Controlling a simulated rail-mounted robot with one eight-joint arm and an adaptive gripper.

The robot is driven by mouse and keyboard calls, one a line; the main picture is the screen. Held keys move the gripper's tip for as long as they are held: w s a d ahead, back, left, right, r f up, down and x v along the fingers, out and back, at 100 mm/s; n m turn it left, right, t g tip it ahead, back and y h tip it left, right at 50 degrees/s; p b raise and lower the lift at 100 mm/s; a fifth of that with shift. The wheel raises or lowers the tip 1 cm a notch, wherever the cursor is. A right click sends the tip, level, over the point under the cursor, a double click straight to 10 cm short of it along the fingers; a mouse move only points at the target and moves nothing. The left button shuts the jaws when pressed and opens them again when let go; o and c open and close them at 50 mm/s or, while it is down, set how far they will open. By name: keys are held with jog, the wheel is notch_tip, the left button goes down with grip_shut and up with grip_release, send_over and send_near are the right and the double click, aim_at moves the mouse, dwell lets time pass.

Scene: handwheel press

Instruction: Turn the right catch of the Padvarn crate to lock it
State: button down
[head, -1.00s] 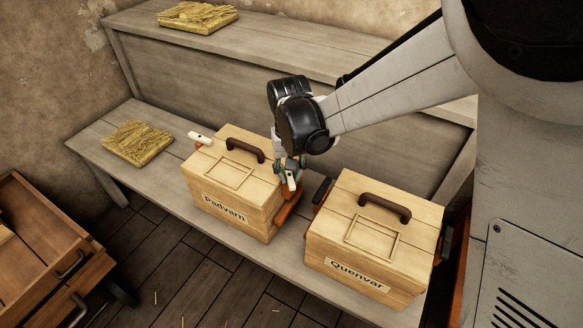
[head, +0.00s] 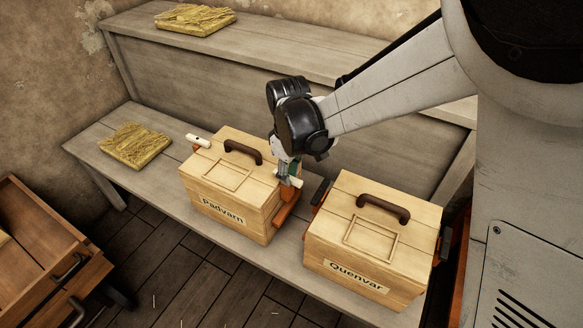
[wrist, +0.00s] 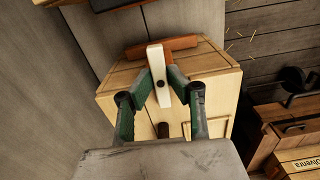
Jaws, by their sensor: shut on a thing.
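The Padvarn crate (head: 222,212) is a pale wooden box on the bench, with a brown handle (head: 243,151) on its lid. Its right catch (head: 295,182) is a white bar at the lid's right edge, by an orange-brown bracket (head: 285,210). In the wrist view the catch (wrist: 154,58) has a dark pivot, and its far end overlaps the orange-brown piece (wrist: 180,43). My gripper (wrist: 161,78) is shut on the catch, a green finger on each side. In the head view my gripper (head: 287,170) partly hides it. The white left catch (head: 198,140) sticks out at the crate's other side.
The Quenvar crate (head: 350,272) stands close to the right on the same bench (head: 165,185), with a narrow gap between. Straw pads lie on the bench (head: 135,146) and upper shelf (head: 196,19). A drawer cabinet (head: 40,245) stands at lower left.

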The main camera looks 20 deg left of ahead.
jog(key=shift+n, duration=0.4)
jog(key=c, duration=1.7)
grip_release()
notch_tip(320, 180, up, 12)
